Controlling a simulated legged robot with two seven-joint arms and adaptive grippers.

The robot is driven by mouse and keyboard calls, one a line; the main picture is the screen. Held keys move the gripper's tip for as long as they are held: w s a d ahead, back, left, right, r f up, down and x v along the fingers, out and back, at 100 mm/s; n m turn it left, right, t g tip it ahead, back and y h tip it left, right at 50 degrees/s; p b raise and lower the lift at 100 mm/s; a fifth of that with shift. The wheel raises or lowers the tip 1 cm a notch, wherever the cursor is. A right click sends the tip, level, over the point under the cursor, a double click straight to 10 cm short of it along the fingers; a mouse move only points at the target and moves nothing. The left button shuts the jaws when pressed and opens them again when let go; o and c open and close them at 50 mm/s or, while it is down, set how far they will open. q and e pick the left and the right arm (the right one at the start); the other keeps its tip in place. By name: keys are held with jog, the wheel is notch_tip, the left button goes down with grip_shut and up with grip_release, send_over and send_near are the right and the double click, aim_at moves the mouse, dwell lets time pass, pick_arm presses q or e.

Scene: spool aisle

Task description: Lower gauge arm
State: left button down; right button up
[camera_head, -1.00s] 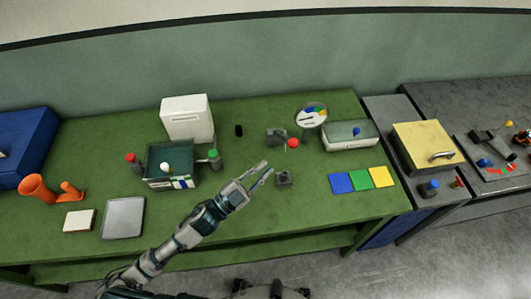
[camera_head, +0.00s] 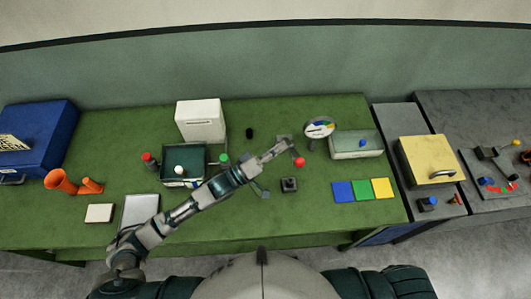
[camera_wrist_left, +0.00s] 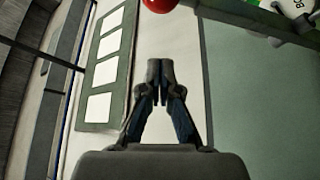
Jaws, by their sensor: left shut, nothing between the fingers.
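The gauge has a round white dial (camera_head: 320,129) with coloured marks, on the green table. A red ball (camera_head: 300,163), which looks like the knob of the gauge arm, sits in front of the dial. My left gripper (camera_head: 289,147) is shut and empty, just above and left of the ball in the head view. Its arm hides part of the gauge's base and arm. In the left wrist view the shut fingers (camera_wrist_left: 161,97) point toward the red ball (camera_wrist_left: 160,4), cut off at the top edge. My right gripper is out of view.
A lidded grey-green box (camera_head: 356,144) stands right of the dial. Blue, green and yellow cards (camera_head: 363,190) lie at front right. An open green box (camera_head: 182,166) and white box (camera_head: 201,121) stand left.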

pick_arm(q)
jog(key=d, duration=0.1)
jog(key=s+d+f+p, duration=0.1)
jog(key=s+d, duration=0.1)
jog(key=shift+d+f, duration=0.1)
jog(key=shift+f, duration=0.2)
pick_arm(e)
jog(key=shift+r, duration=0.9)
pick_arm(q)
jog(key=shift+s, duration=0.1)
